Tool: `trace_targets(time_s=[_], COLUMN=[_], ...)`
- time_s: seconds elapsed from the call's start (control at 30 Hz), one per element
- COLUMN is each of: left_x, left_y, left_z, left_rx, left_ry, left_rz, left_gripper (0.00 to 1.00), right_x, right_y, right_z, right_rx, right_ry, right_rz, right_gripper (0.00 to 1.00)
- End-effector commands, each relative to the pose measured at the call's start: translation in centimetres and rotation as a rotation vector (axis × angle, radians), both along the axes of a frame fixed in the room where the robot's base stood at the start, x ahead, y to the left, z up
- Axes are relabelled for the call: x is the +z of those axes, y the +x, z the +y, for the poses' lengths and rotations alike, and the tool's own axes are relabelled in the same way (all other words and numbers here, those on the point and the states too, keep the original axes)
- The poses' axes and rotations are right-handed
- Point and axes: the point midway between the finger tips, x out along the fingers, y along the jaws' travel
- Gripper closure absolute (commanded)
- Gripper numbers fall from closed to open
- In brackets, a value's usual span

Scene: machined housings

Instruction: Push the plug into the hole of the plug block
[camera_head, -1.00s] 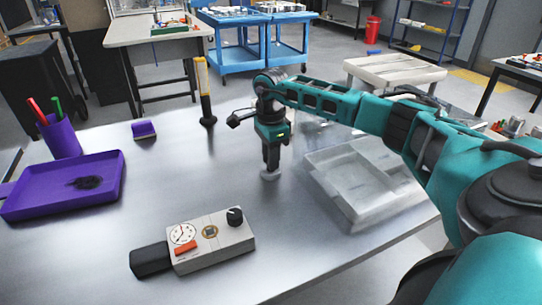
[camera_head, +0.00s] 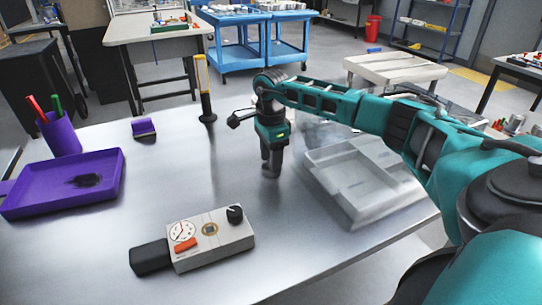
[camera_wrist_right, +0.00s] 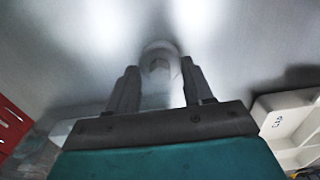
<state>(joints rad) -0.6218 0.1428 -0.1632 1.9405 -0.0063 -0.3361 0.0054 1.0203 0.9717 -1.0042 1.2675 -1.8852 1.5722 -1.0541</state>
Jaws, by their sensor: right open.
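My right gripper (camera_head: 271,168) points straight down just above the metal table, near its middle. It is open. A pale grey round piece (camera_wrist_right: 160,68) stands between its fingers in the right wrist view, with a darker mark on its face. In the head view the fingers mostly hide this piece. I cannot tell whether it is the plug. No plug block with a hole can be made out for certain. My left gripper is out of view.
A grey device (camera_head: 212,240) with dial and black knob lies at the front. A pale compartmented tray (camera_head: 345,205) is right of the gripper; a purple tray (camera_head: 25,205) and pen cup (camera_head: 60,135) are at left. A black-and-yellow post (camera_head: 204,90) stands behind. Table between is clear.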

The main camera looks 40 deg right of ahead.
Motion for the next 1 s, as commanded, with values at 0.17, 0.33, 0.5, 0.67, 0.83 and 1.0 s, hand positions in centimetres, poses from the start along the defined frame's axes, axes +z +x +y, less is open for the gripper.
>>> trace_targets(time_s=[0.17, 0.33, 0.5, 0.67, 0.83, 1.0], left_x=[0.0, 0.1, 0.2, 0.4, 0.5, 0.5], left_y=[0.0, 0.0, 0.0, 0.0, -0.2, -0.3], left_z=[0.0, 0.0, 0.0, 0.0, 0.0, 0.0], left_rx=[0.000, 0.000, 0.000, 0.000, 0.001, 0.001], left_ry=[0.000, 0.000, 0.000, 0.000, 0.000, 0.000], left_rz=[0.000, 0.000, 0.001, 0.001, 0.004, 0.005], left_gripper=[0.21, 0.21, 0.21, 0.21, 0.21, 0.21], right_x=[0.0, 1.4, 4.8, 8.5, 11.3, 12.7], right_y=[0.0, 0.1, 0.1, 0.1, 0.1, 0.0], right_z=[0.0, 0.0, 0.0, 0.0, 0.0, 0.0], right_rx=[0.000, 0.001, 0.001, -0.001, 0.000, 0.000], right_ry=[0.000, 0.000, 0.000, -0.001, 0.000, 0.000], right_rz=[0.000, -0.004, -0.005, -0.005, -0.002, 0.000], right_gripper=[0.49, 0.49, 0.49, 0.49, 0.49, 0.49])
